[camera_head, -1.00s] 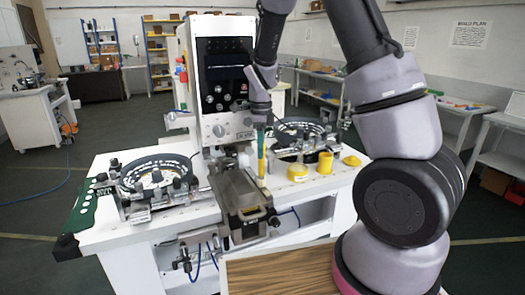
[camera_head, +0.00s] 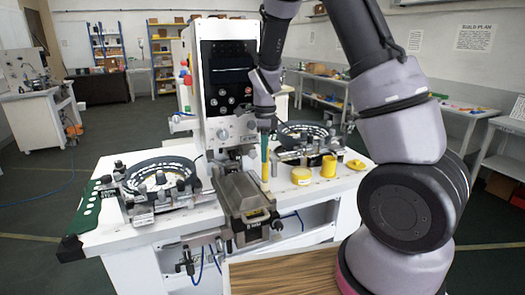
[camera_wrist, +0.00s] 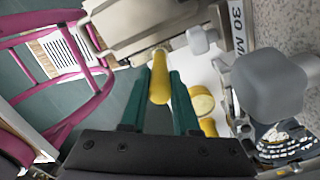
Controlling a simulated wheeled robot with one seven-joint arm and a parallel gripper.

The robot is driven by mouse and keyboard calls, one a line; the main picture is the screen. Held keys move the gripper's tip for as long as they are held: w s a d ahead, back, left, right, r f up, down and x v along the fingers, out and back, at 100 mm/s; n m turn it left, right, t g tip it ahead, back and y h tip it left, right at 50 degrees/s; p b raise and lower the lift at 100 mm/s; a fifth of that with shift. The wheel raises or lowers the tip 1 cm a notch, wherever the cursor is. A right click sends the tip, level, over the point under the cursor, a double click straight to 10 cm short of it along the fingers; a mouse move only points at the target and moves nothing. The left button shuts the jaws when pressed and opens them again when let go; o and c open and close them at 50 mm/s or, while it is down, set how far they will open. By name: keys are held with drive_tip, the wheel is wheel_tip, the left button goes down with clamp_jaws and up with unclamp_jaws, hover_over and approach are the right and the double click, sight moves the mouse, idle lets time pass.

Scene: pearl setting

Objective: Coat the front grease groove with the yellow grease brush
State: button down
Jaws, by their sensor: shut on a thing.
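My gripper (camera_head: 264,150) points down over the right side of the central machine. Its green fingers are closed on the yellow grease brush (camera_head: 265,172), which hangs upright beside the machine's front metal block (camera_head: 240,197). In the wrist view my gripper (camera_wrist: 158,100) has a green finger on each side of the brush's yellow shaft (camera_wrist: 159,85). The brush's far end lies near the block's edge; I cannot tell whether it touches. The front grease groove cannot be made out in either view.
A yellow tin (camera_head: 301,176), a yellow cup (camera_head: 328,166) and a yellow lid (camera_head: 354,164) stand on the white bench (camera_head: 135,232) to the right. Round fixtures flank the machine, left (camera_head: 160,180) and right (camera_head: 303,135). A wooden top (camera_head: 285,273) is in front.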

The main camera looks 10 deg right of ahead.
drive_tip(key=s, duration=0.4)
drive_tip(key=shift+d, duration=0.4)
wheel_tip(320, 180, up, 6)
idle(0.7)
drive_tip(key=shift+w+r, duration=0.1)
drive_tip(key=shift+r, duration=0.05)
wheel_tip(320, 180, up, 3)
drive_tip(key=shift+f, duration=0.1)
drive_tip(key=shift+d, duration=0.1)
idle(0.6)
